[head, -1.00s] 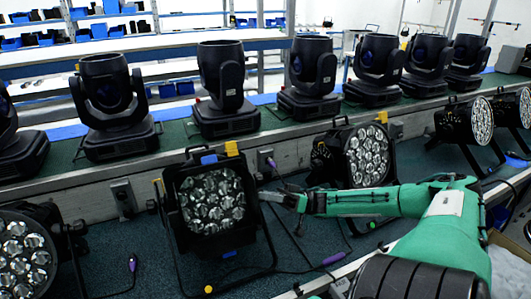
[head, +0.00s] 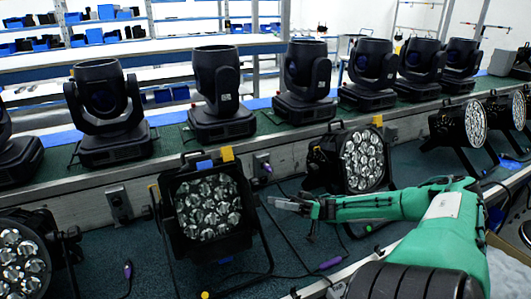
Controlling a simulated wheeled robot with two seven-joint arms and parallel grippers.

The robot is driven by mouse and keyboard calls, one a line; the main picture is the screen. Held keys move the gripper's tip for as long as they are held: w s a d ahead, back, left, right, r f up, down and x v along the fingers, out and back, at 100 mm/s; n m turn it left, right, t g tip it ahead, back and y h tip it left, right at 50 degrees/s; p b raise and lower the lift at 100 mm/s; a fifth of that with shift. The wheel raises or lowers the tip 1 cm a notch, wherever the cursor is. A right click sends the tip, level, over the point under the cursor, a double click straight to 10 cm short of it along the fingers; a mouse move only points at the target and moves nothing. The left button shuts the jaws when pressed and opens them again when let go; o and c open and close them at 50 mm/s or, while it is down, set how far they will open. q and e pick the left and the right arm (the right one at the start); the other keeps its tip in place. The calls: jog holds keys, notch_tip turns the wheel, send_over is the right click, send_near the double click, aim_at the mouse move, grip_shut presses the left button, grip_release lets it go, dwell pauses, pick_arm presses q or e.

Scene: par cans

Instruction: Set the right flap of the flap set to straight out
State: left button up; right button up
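The par can (head: 208,207) with a square dark frame around its lens cluster stands left of centre in the head view. I take this frame to be the flap set. A blue tab (head: 204,165) and a yellow tab (head: 227,154) show at its top. The right flap is dark and cannot be told clearly from the frame and stand, so its angle is unclear. My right gripper (head: 274,203) is just right of the frame, appearing apart from it. Its fingers point left, and their opening is too small to judge. My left gripper is not in view.
Another par can (head: 358,160) stands just behind my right arm. One more par can (head: 25,260) is at the lower left. Several black moving-head lights (head: 222,95) line the bench behind. Cables and a purple connector (head: 331,263) lie on the dark surface.

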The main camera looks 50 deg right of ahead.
jog(key=v, duration=0.8)
jog(key=shift+b, duration=0.3)
jog(key=shift+f, duration=0.1)
